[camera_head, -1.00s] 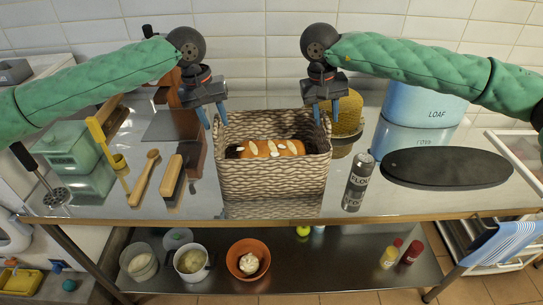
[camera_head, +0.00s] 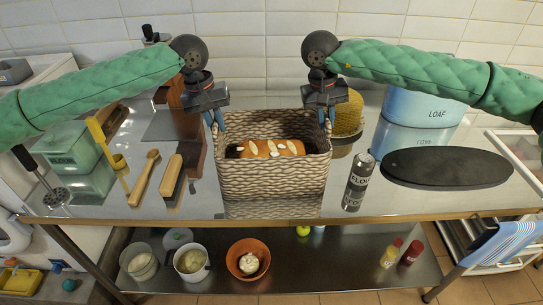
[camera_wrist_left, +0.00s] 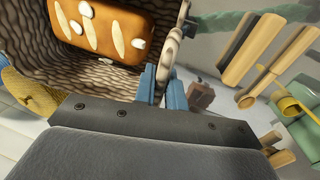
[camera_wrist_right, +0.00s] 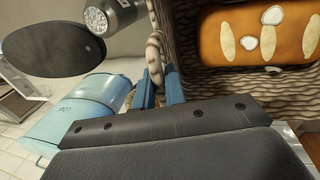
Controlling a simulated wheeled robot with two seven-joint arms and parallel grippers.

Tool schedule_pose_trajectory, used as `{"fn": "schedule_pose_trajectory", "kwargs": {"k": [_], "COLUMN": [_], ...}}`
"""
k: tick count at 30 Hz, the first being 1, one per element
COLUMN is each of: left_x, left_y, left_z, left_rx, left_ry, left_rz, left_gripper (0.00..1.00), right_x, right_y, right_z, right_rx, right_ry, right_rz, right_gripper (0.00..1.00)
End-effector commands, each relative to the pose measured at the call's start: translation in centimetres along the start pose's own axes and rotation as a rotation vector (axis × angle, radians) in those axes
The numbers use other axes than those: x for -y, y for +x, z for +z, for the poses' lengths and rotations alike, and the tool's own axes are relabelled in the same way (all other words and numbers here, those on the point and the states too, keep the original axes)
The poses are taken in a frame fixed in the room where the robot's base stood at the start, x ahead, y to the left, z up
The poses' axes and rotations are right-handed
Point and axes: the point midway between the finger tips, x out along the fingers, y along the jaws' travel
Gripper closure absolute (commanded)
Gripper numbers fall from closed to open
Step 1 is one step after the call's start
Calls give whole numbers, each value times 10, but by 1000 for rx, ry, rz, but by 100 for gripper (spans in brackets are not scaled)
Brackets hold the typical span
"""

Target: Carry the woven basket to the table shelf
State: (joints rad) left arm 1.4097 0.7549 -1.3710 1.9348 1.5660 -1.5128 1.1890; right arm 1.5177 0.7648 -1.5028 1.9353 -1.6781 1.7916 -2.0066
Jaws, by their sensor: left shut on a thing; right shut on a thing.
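The woven basket (camera_head: 272,180) stands on the upper metal top of the table, with a loaf of bread (camera_head: 270,148) inside. My left gripper (camera_head: 214,124) is shut on the basket's left rim. In the left wrist view its blue fingers (camera_wrist_left: 162,88) pinch the rim beside the loaf. My right gripper (camera_head: 327,116) is shut on the right rim, and its fingers (camera_wrist_right: 162,86) close around the wall in the right wrist view. The table shelf (camera_head: 340,265) lies below the top.
The shelf holds several bowls, including an orange bowl (camera_head: 248,259), plus bottles (camera_head: 411,252) at right. On the top, a flour tin (camera_head: 360,172) and dark oval board (camera_head: 446,167) stand right of the basket. A brush (camera_head: 174,178) and wooden spoon (camera_head: 144,178) lie left.

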Motion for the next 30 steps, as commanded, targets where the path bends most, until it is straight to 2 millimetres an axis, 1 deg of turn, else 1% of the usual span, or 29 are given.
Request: {"fn": "schedule_pose_trajectory", "kwargs": {"k": [8, 24, 30], "left_x": [-1, -8, -9], "left_y": [-7, -45, -50], "left_z": [0, 0, 0], "left_rx": [-1, -1, -1], "left_ry": [-1, -1, -1], "left_rz": [0, 0, -1], "left_gripper": [100, 100, 100], "right_x": [-2, -10, -11], "right_y": [-7, -45, -50], "right_z": [0, 0, 0], "right_rx": [0, 0, 0], "right_ry": [1, 1, 1], "right_rz": [0, 1, 1], "right_gripper": [100, 100, 100]}}
